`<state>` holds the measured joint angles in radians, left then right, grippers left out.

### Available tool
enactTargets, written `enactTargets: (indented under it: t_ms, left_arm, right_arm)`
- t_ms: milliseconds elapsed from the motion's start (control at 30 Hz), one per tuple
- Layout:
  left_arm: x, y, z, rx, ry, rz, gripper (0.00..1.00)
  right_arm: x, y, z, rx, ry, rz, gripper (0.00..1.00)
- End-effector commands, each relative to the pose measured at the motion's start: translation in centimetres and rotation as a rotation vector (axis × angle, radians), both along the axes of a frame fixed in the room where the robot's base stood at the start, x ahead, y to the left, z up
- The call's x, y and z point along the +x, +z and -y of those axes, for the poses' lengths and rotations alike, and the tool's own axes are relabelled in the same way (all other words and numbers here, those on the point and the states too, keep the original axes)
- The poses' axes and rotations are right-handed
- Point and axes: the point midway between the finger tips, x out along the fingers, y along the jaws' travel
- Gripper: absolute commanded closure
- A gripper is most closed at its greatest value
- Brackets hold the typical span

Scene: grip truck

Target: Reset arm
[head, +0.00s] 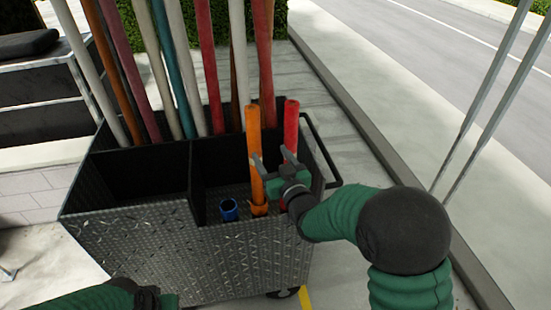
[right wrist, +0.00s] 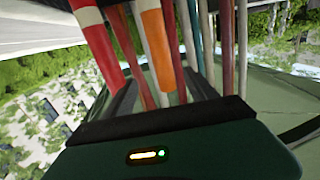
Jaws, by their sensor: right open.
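My right gripper (head: 275,168) is open at the near right compartment of the cart. Its fingers are beside an orange pole (head: 254,140) and a red pole (head: 291,122); I cannot tell whether they touch. In the right wrist view, an orange pole (right wrist: 154,35) and a red pole (right wrist: 98,45), each with a white band, rise past the dark gripper body. My left arm shows at the bottom left, with what looks like part of the left gripper (head: 152,298) at its end; its jaws cannot be made out.
The dark metal cart (head: 190,250) has compartments with several long poles at the back and a short blue tube (head: 229,209) in front. A push handle (head: 325,155) is on its right side. A black-framed bench (head: 40,95) stands left. Two thin grey posts (head: 490,100) stand right.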

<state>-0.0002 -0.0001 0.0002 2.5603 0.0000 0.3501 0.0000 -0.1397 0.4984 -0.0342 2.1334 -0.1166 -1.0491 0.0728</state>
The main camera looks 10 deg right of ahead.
Motion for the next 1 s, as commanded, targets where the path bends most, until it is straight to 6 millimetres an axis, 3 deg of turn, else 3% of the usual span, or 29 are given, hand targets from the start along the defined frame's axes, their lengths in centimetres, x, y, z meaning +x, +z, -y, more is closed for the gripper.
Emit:
enactTargets:
  t_ms: [200, 267, 333, 433, 500, 600, 700, 833, 1000]
  left_arm:
    - [0.0, -0.3, 0.0, 0.0, 0.001, 0.001, 0.64]
    - [0.0, -0.9, 0.0, 0.0, 0.001, 0.001, 0.64]
    - [0.0, -1.9, 0.0, 0.0, 0.001, 0.001, 0.64]
    - [0.0, -3.7, 0.0, 0.0, 0.001, 0.0, 0.64]
    - [0.0, -4.7, 0.0, 0.0, 0.0, 0.0, 0.64]
    - [0.0, -5.8, 0.0, 0.0, 0.0, 0.0, 0.64]
    - [0.0, -6.4, 0.0, 0.0, 0.0, 0.0, 0.64]
    - [0.0, -6.7, 0.0, 0.0, 0.0, 0.0, 0.64]
    - [0.0, -6.6, 0.0, 0.0, 0.0, 0.001, 0.64]
  right_arm:
    - [-0.2, -0.6, 0.3, -0.005, -0.006, -0.023, 0.34]
    - [-0.8, -2.2, 1.1, -0.016, -0.023, -0.09, 0.34]
    - [-2.6, -5.6, 2.6, -0.042, -0.056, -0.233, 0.34]
    - [-7.9, -11.9, 5.2, -0.083, -0.111, -0.516, 0.34]
    - [-12.9, -15.8, 6.8, -0.105, -0.14, -0.722, 0.34]
    - [-20.2, -19.9, 8.1, -0.125, -0.163, -0.981, 0.34]
    - [-26.0, -22.2, 8.7, -0.133, -0.173, -1.173, 0.34]
    - [-30.0, -23.1, 8.9, -0.137, -0.173, -1.301, 0.34]
    - [-30.7, -23.1, 8.9, -0.139, -0.173, -1.323, 0.34]
